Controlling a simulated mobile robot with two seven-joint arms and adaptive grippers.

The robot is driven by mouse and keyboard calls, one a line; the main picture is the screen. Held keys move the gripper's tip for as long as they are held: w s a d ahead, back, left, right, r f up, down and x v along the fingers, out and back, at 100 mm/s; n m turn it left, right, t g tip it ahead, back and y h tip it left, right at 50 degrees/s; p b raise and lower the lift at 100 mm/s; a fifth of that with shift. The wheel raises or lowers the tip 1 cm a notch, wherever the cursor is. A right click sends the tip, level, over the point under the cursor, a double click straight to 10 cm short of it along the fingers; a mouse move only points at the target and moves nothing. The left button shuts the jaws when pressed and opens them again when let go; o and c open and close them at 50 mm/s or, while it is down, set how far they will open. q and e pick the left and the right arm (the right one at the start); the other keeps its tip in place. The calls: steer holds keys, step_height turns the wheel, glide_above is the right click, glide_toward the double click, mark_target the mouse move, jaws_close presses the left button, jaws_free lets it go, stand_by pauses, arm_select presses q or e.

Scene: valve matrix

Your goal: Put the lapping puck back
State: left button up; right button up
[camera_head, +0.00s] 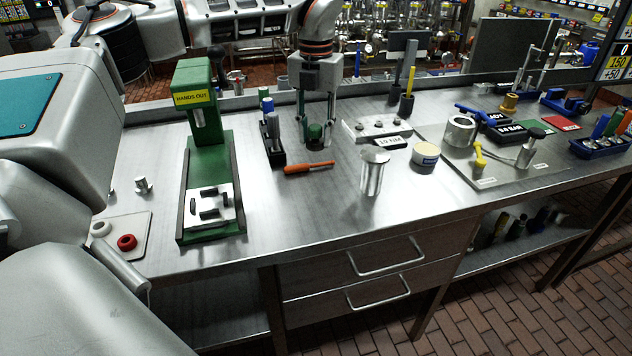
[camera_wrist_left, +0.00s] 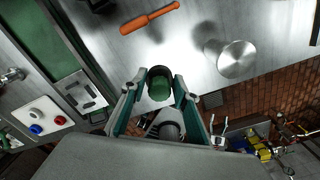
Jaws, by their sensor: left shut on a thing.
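My left gripper (camera_head: 316,136) points straight down over the back middle of the bench (camera_head: 300,215). It is shut on a small green puck (camera_head: 314,131) with a dark rim, taken to be the lapping puck. In the left wrist view the puck (camera_wrist_left: 159,86) sits between the two fingertips of my left gripper (camera_wrist_left: 160,92). The puck is low, close to the bench top; I cannot tell whether it touches it. My right gripper is not in view.
An orange-handled tool (camera_head: 309,168) lies just in front of the gripper. A dark holder (camera_head: 272,150) and green press (camera_head: 207,165) stand left. A metal cylinder (camera_head: 373,175), a round tin (camera_head: 426,155) and a block with several studs (camera_head: 377,128) are right. Front middle bench is clear.

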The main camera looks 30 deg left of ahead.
mark_target(316, 190)
arm_select(q)
step_height(316, 190, down, 13)
steer(key=shift+f+b, duration=0.1)
steer(key=shift+b, duration=0.4)
steer(key=o, duration=1)
steer(key=shift+f, duration=0.1)
steer(key=shift+o, duration=0.2)
step_height(316, 190, up, 12)
steer(key=shift+r+p, duration=0.2)
steer(key=shift+p, duration=0.3)
